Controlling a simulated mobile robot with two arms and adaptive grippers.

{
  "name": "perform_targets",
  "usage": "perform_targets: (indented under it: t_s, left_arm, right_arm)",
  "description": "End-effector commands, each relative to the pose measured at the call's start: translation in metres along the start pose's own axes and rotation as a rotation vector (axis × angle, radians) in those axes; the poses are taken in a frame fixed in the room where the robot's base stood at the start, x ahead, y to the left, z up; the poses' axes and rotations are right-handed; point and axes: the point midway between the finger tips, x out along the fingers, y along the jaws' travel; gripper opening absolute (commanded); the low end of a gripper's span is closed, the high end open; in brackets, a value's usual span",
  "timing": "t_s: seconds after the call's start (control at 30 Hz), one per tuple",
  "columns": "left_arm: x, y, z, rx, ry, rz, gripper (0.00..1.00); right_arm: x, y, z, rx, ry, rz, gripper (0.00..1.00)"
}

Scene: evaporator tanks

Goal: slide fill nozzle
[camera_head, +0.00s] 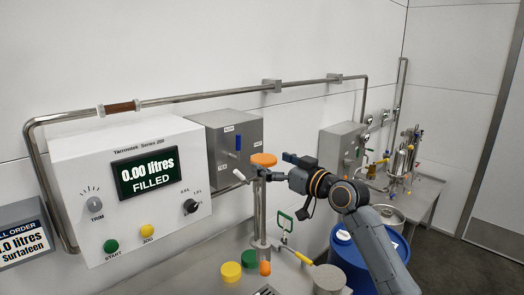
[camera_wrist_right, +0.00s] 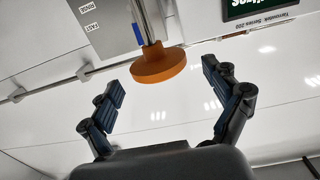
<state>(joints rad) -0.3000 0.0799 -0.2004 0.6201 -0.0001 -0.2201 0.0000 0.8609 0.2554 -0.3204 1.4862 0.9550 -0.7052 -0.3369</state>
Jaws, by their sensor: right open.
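An orange round knob (camera_head: 263,160) tops an upright steel post (camera_head: 260,210) beside the control box in the head view. A thin silver piece with a pale tip (camera_head: 239,175) sticks out to the left near the top of the post; I cannot tell which part is the fill nozzle. My right gripper (camera_head: 281,168) is open, just right of the knob. In the right wrist view, the orange knob (camera_wrist_right: 158,66) appears ahead of and between the spread fingers of the right gripper (camera_wrist_right: 163,88), apart from both. My left gripper is not in view.
The white control box (camera_head: 130,190) reads 0.00 litres. A grey box (camera_head: 230,148) hangs behind the post. Yellow (camera_head: 230,272) and green (camera_head: 250,258) caps lie near the post's foot. A green-framed handle (camera_head: 285,221) and a blue drum (camera_head: 352,255) are below my right arm.

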Motion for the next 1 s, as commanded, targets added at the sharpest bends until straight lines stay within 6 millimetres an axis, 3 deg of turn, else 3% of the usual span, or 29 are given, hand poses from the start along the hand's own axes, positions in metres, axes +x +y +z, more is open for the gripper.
perform_targets:
  t_s: [0.1,0.3,0.7,1.0]
  left_arm:
    - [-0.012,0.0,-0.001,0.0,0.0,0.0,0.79]
    - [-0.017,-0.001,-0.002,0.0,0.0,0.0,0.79]
    - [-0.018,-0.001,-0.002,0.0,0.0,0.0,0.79]
    - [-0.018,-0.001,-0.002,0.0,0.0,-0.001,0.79]
  right_arm:
    - [0.021,0.0,-0.003,0.002,-0.002,0.0,0.89]
    - [0.04,0.001,-0.001,0.001,-0.001,0.0,0.89]
    - [0.046,0.001,0.001,-0.001,0.0,0.001,0.89]
    - [0.046,0.001,0.001,0.0,0.0,0.001,0.3]
